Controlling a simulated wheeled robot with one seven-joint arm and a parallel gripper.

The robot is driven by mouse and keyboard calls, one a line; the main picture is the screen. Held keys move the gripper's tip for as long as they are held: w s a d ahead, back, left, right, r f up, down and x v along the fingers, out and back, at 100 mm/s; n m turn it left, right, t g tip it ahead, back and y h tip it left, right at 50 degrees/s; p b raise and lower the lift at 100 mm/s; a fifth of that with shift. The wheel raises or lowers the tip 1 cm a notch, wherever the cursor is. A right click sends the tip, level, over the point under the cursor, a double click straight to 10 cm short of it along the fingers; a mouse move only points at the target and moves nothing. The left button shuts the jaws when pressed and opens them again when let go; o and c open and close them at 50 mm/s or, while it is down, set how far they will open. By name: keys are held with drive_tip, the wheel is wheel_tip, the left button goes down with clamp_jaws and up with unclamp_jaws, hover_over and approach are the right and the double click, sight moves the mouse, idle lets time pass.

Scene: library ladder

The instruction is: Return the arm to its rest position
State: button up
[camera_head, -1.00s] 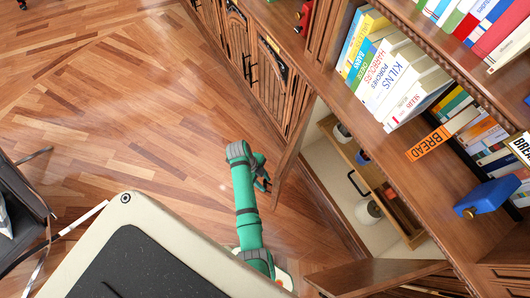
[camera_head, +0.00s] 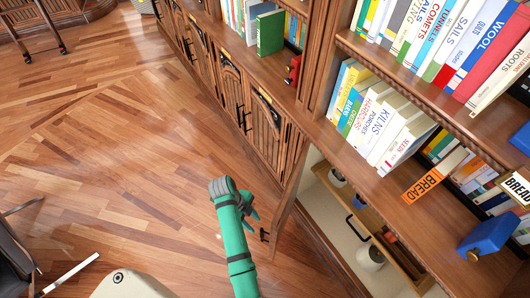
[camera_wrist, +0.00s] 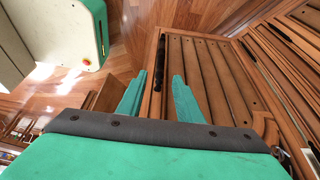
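My green arm (camera_head: 235,245) reaches out low over the wooden floor. My gripper (camera_head: 252,213) is beside the free edge of an open cabinet door (camera_head: 285,215) in the head view. In the wrist view, the two green fingertips of my gripper (camera_wrist: 157,95) are apart, with no object held between them. The door's panelled face (camera_wrist: 210,75) fills the middle of that view. Its black handle (camera_wrist: 160,62) shows beyond the fingertips. I cannot tell from these views whether a finger touches the door.
The open compartment holds a wooden tray (camera_head: 365,222) with jars. Bookshelves (camera_head: 420,140) rise at right, with a blue box (camera_head: 490,233) on a ledge. Closed cabinets (camera_head: 235,90) line the wall beyond. Open floor (camera_head: 110,165) lies left. A dark chair (camera_head: 15,255) stands at lower left.

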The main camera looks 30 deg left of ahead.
drive_tip(key=s+d+f+n+t+y, duration=0.1)
drive_tip(key=s+f+n+t+y, duration=0.1)
drive_tip(key=s+f+n+y, duration=0.25)
drive_tip(key=s+d+r+n+t+y, duration=0.2)
drive_tip(key=s+d+n+t, duration=0.1)
drive_tip(key=s+d+n, duration=0.1)
drive_tip(key=s+d+r+n+t, duration=0.2)
drive_tip(key=d+r, duration=0.3)
drive_tip(key=r, duration=0.5)
drive_tip(key=s+d+r+n+t+h, duration=0.1)
drive_tip(key=s+d+r+n+t, duration=0.2)
drive_tip(key=d+r, duration=0.3)
drive_tip(key=s+d+r+n+t+h, duration=0.1)
drive_tip(key=d+r+t, duration=0.4)
drive_tip(key=r, duration=0.9)
drive_tip(key=shift+s+d+r+n, duration=0.2)
drive_tip(key=shift+s+d+n, duration=0.5)
drive_tip(key=shift+n, duration=0.55)
drive_tip(key=shift+a, duration=0.1)
